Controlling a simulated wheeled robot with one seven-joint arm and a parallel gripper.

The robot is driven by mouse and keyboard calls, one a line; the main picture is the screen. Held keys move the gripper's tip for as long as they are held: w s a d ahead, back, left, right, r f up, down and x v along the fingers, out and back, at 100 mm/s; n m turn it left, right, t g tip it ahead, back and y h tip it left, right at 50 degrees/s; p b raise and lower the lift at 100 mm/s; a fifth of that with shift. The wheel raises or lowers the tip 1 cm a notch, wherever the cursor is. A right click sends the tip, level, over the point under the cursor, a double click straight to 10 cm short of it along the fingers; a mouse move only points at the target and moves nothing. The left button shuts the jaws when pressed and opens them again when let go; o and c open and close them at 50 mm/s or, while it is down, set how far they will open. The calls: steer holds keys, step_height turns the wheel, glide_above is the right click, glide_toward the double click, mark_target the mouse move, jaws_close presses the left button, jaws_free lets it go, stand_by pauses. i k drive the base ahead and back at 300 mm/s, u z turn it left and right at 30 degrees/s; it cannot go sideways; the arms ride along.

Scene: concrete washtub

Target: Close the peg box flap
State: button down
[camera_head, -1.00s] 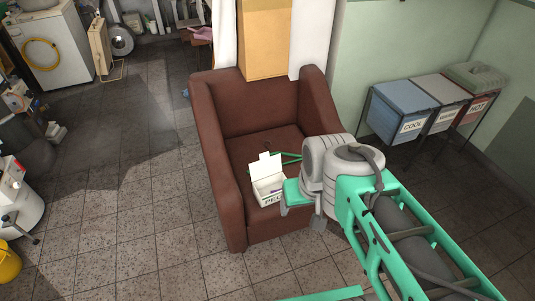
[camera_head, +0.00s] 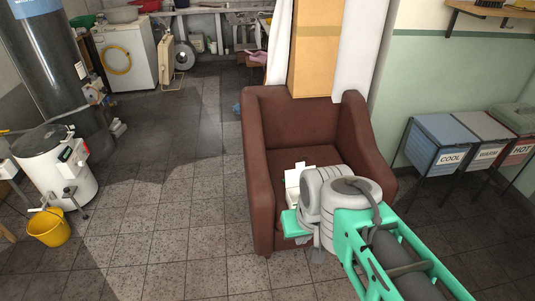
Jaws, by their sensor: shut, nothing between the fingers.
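The white peg box (camera_head: 291,197) sits on the seat of the brown armchair. Its flap (camera_head: 294,174) stands up at the back, with a small tab on top, so the box is open. My grey and green arm covers the right and lower parts of the box, including its lettered front. My gripper (camera_head: 292,223), with a green part at its end, is in front of the box in the picture, over the front of the seat. It is shut and empty. Its fingertips do not show clearly, and I cannot tell whether it touches the box.
The armchair (camera_head: 260,170) has raised arms on both sides of the box. Labelled bins (camera_head: 440,145) stand at the right by the wall. A yellow bucket (camera_head: 48,228) and a white drum (camera_head: 52,165) stand at the left. The tiled floor left of the chair is clear.

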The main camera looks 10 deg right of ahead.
mark_target(292, 176)
steer(key=u, duration=0.8)
steer(key=i, duration=1.25)
steer(key=u, duration=0.6)
steer(key=i, duration=1.3)
steer(key=z, duration=0.85)
steer(key=i, duration=0.9)
steer(key=z, duration=1.2)
steer(key=i, duration=0.35)
steer(key=z, duration=0.3)
